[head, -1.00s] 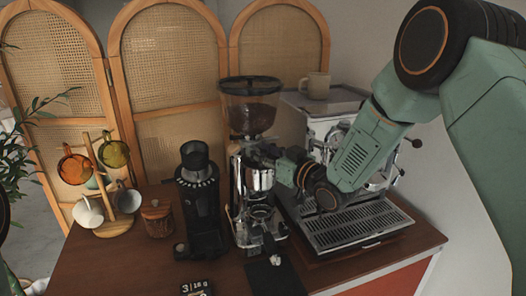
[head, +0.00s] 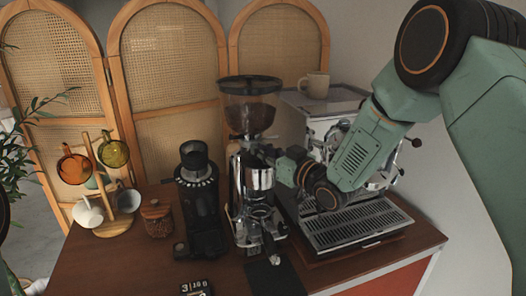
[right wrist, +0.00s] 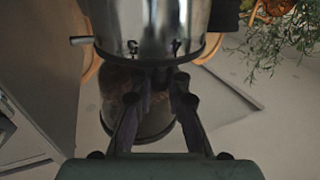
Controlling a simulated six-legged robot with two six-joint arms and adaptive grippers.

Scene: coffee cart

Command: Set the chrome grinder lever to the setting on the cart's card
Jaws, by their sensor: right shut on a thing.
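The chrome grinder (head: 258,180) stands mid-cart with a dark-lidded bean hopper (head: 250,108) on top. My right gripper (head: 268,154) reaches it from the right, at the collar below the hopper. In the right wrist view, the grinder's chrome body (right wrist: 155,25) appears upside down. There my right gripper's dark fingers (right wrist: 157,82) are closed together at the collar. The lever is hidden between or behind them, so its setting cannot be read. The card (head: 196,288) at the cart's front edge shows "3" and what looks like "18 g", partly cut off. My left gripper is not in view.
A black grinder (head: 198,205) stands close on the left. An espresso machine (head: 350,225) with a cup (head: 314,85) on top stands right, under my right arm. A mug tree (head: 106,180) and a lidded jar (head: 157,218) stand left. A dark mat (head: 275,280) lies in front.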

